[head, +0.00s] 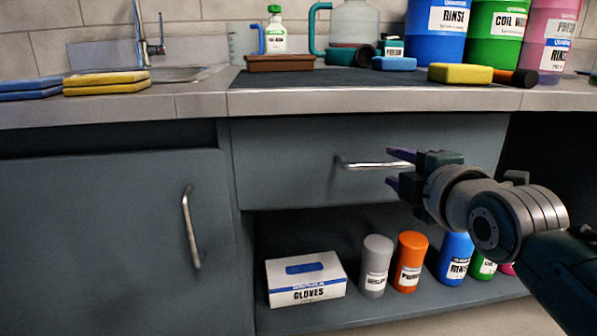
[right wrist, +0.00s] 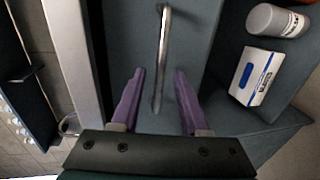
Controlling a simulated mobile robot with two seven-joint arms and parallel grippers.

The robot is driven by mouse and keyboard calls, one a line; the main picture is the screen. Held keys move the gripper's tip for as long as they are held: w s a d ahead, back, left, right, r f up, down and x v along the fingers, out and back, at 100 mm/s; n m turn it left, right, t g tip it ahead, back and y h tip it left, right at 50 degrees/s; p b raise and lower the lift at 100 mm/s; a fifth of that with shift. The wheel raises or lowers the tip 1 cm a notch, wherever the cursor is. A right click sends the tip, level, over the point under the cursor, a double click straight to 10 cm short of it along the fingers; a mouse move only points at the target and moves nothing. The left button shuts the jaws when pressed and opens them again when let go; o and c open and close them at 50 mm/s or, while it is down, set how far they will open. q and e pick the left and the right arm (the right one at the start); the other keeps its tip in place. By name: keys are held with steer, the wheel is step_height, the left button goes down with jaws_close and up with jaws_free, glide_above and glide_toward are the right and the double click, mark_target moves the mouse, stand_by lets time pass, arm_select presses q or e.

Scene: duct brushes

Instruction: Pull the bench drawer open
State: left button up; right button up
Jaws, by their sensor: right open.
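The bench drawer (head: 290,155) is a grey front below the worktop, and it looks shut. Its metal bar handle (head: 362,164) runs level across the front. My right gripper (head: 394,168) is open at the right end of the handle. In the right wrist view the handle (right wrist: 161,60) reaches between the two purple fingers of the gripper (right wrist: 159,90), with a gap on each side. I cannot tell whether the fingers touch the drawer front. My left gripper is not in view.
A cupboard door with an upright handle (head: 190,228) is at the left. The open shelf below the drawer holds a glove box (head: 306,280), a grey canister (head: 376,265) and an orange one (head: 409,262). Sponges (head: 107,82), bottles and large containers (head: 435,32) crowd the worktop.

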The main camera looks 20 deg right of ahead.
mark_target(390, 165)
steer(key=shift+b+x, duration=0.65)
steer(key=shift+x, duration=1.05)
jaws_close()
